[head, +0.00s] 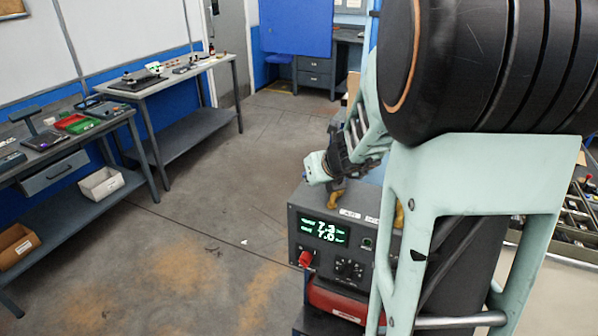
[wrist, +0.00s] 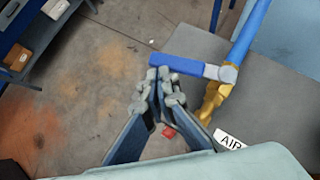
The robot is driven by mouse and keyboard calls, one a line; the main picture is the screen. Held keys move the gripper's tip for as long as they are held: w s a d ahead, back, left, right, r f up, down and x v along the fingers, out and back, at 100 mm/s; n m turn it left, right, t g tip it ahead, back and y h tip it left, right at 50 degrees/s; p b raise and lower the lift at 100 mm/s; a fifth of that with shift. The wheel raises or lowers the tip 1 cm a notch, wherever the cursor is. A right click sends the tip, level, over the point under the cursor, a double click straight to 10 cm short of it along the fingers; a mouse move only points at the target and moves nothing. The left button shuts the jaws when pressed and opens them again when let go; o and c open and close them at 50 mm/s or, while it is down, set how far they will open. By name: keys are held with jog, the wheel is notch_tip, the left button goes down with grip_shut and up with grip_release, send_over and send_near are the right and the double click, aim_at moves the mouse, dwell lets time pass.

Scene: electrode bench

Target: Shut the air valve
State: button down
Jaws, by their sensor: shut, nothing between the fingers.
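The air valve is a brass fitting (wrist: 212,100) on top of the grey box, with a blue lever (wrist: 190,65) and a blue hose (wrist: 250,28) running from it. A white "AIR" label (wrist: 230,140) lies beside it. In the wrist view the lever points left, roughly crosswise to the hose. My gripper (wrist: 160,76) is shut and empty, its tips by the lever's free left end; I cannot tell if they touch. In the head view brass fittings (head: 337,196) show below my wrist, but the lever is hidden by my arm.
The grey box (head: 330,262) has a lit green display (head: 324,230), a red knob (head: 306,258) and a dark dial (head: 349,269). A second brass fitting (head: 399,215) stands to its right. Workbenches (head: 60,140) line the left wall. The floor between is open.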

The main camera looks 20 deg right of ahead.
jog(key=shift+w+d, duration=0.1)
jog(key=shift+w, duration=0.8)
dwell(0.4)
